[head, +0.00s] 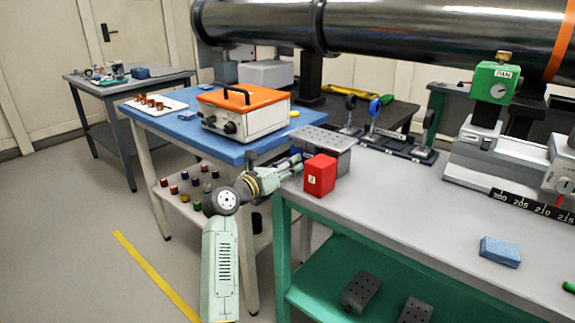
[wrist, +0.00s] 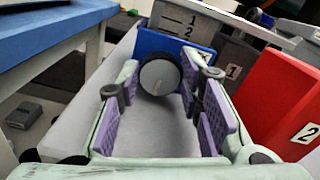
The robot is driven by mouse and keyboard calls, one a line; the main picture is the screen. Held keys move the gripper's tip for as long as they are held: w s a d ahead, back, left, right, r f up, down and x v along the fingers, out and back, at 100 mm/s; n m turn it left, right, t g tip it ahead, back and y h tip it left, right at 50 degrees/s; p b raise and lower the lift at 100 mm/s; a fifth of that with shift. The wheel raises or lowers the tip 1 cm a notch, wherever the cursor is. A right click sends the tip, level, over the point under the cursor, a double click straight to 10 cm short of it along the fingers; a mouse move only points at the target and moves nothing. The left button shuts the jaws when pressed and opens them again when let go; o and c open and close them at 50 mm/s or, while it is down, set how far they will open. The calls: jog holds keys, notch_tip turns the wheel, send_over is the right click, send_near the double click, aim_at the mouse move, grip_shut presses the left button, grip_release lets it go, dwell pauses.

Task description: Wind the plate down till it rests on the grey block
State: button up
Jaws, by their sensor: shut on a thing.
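The perforated metal plate (head: 325,138) lies level near the left end of the grey bench. My gripper (head: 298,160) reaches in from the left and is shut on the knob, with purple pads on both sides (wrist: 160,88). The grey block (wrist: 236,66), marked 1, stands right of the knob under the plate. I cannot tell whether plate and block touch.
A red block (head: 320,175) marked 2 stands close right of my gripper, and large in the wrist view (wrist: 280,105). The blue table (head: 185,122) with an orange-topped box (head: 245,110) is behind left.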

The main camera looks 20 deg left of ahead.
jog(key=n+p, duration=0.1)
jog(key=p, duration=0.2)
jog(key=shift+r, duration=0.35)
jog(key=shift+n+p, duration=0.7)
jog(key=shift+p, duration=0.15)
jog(key=shift+f+n+p, duration=0.15)
jog(key=shift+n+p, duration=0.65)
jog(key=shift+p, duration=0.25)
jog(key=shift+f+n, duration=0.25)
jog(key=shift+n, duration=0.15)
jog(key=o, duration=1.2)
jog(key=shift+c, duration=0.2)
jog(key=shift+a+f, duration=0.1)
jog(key=shift+f, duration=0.05)
